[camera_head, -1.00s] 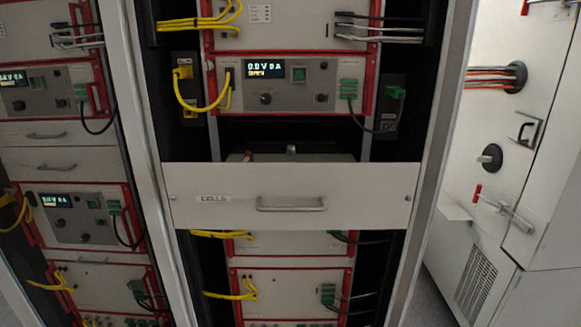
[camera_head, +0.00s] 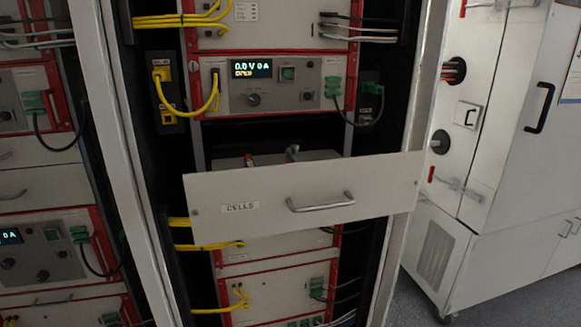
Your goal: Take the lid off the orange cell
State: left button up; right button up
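A white drawer labelled CELLS (camera_head: 270,213) is in the middle of the rack, with a metal bar handle (camera_head: 320,203) on its front. It stands out from the rack. Behind the top edge of its front, a grey top surface (camera_head: 228,164) shows, with a small red part and a grey metal part (camera_head: 292,153) on it. I cannot make out an orange cell or its lid; the drawer front hides most of what is behind it. Neither of my grippers is in view.
Above the drawer sits a power unit (camera_head: 300,97) reading 0.0 V 0 A, with yellow cables (camera_head: 207,108) at its left. Another rack (camera_head: 38,180) stands at the left. A white cabinet (camera_head: 500,150) with black handles stands at the right, with grey floor in front.

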aim_at(292, 153)
jog(key=i+l+u, duration=0.35)
jog(key=l, duration=0.25)
jog(key=i+l+u, duration=0.15)
jog(key=l, duration=0.2)
jog(key=i, duration=0.05)
